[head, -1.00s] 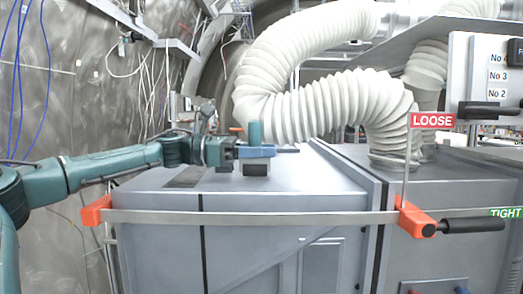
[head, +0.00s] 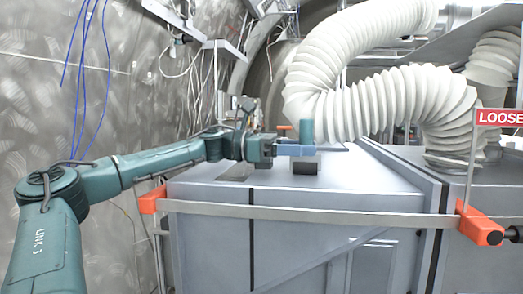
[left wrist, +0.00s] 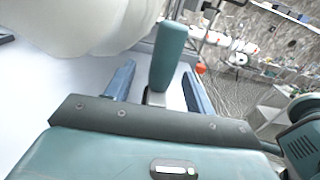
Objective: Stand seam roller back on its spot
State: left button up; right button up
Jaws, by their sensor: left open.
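The seam roller (head: 306,131) shows as an upright teal handle above the top of the grey cabinet (head: 340,180). A dark block (head: 305,168) shows directly below it; I cannot tell whether it is the roller's lower part. My left gripper (head: 295,150) reaches in from the left at the handle. In the left wrist view the teal handle (left wrist: 168,55) stands between the two blue fingers (left wrist: 160,88), with gaps on both sides, so the gripper is open around it. A dark flat patch (head: 235,172) lies on the cabinet top to the left. My right gripper is not in view.
A ribbed white duct (head: 390,105) arches close behind and right of the handle. A metal strap (head: 310,215) with orange ends (head: 480,225) crosses the cabinet's front. A red LOOSE sign (head: 499,117) stands at the right. Blue cables (head: 85,80) hang at the left wall.

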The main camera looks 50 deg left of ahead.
pick_arm(q)
jog(key=b+v, duration=0.4)
jog(key=v, duration=0.5)
jog(key=shift+s+a+f, duration=0.1)
jog(key=shift+s+a, duration=0.15)
jog(key=shift+a, duration=0.05)
jog(key=shift+s+a+b, duration=0.3)
jog(key=shift+s+a, duration=0.05)
jog(key=shift+a, duration=0.05)
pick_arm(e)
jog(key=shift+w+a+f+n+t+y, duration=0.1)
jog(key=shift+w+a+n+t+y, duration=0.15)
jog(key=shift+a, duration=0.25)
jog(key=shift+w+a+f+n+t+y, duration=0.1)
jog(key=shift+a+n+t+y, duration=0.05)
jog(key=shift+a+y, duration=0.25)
